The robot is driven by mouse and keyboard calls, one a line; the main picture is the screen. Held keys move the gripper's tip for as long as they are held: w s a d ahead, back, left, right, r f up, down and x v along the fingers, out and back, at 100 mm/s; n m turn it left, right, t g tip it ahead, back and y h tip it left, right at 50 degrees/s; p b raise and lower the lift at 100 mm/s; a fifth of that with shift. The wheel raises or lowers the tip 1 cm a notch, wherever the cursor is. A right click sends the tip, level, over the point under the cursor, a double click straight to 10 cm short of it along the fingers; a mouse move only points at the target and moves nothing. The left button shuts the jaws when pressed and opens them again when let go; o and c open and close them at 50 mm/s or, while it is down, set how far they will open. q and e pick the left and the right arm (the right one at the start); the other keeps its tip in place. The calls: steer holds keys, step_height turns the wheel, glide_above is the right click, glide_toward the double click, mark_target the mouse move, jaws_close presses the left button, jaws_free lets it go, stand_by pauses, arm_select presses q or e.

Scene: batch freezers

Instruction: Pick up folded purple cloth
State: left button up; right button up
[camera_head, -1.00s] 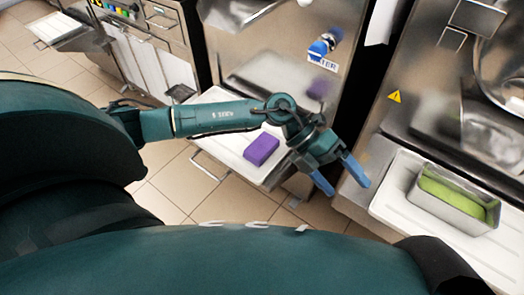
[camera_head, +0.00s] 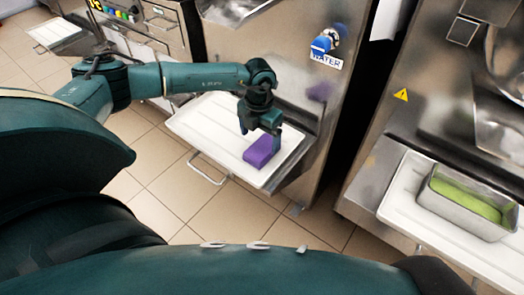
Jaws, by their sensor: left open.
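The folded purple cloth (camera_head: 259,152) is a small block lying on the white tray (camera_head: 205,125) at the front of the middle freezer. My left gripper (camera_head: 259,141) points down directly over the cloth. Its blue fingers are open, one on the left and one on the right, with the tips at about the cloth's height. The gripper hides part of the cloth's upper side, and I cannot tell whether the fingers touch it. My right gripper is not in view.
The middle freezer (camera_head: 275,60) with its blue water tap (camera_head: 325,41) stands behind the tray. On the right, a metal pan (camera_head: 432,196) with green content rests on another white tray (camera_head: 397,197). A metal handle (camera_head: 207,170) sticks out below the middle tray. Tiled floor lies in front.

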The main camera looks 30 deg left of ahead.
mark_target(259, 150)
arm_select(q)
step_height(259, 150, down, 5)
steer(key=shift+f+b, duration=0.2)
steer(key=shift+b, duration=0.1)
steer(key=c, duration=1.1)
